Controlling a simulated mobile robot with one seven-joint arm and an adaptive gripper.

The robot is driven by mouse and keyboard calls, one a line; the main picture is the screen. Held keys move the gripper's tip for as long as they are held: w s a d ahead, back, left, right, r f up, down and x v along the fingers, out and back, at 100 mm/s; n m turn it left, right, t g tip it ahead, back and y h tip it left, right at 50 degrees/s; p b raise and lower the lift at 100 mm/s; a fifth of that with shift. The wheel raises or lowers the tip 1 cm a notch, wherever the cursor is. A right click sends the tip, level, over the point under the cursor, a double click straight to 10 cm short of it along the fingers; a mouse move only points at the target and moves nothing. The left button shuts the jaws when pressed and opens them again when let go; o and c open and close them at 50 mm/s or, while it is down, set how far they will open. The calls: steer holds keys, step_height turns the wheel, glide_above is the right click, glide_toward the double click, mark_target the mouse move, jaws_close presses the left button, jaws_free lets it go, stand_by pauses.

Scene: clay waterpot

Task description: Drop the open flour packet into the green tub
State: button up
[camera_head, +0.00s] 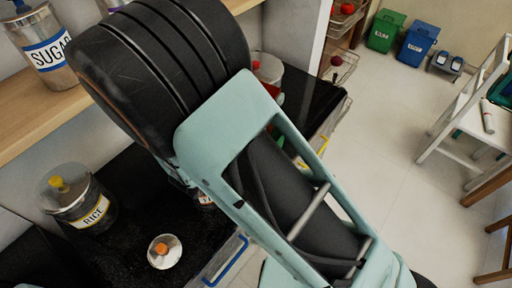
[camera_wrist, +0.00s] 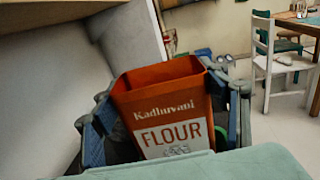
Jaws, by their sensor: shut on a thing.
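The orange flour packet (camera_wrist: 165,112), lettered "Kadhuvani FLOUR", stands upright in the wrist view with its top open. My gripper (camera_wrist: 172,118) is shut on it, one finger on each side. In the head view my arm hides the gripper and most of the packet. A green tub-like bin (camera_head: 385,31) stands on the floor at the far upper right of the head view, apart from my gripper. A small green patch shows beside the packet's lower right in the wrist view; I cannot tell what it is.
A blue bin (camera_head: 418,41) stands right of the green one. The black counter (camera_head: 120,220) holds a rice jar (camera_head: 88,200) and a small lidded jar (camera_head: 164,252). A white chair (camera_head: 465,122) stands right; floor between is clear.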

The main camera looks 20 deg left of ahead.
steer(key=shift+f, duration=0.2)
steer(key=o, duration=2)
steer(key=shift+c, duration=0.2)
steer(key=shift+s, duration=0.1)
steer(key=v, duration=1.2)
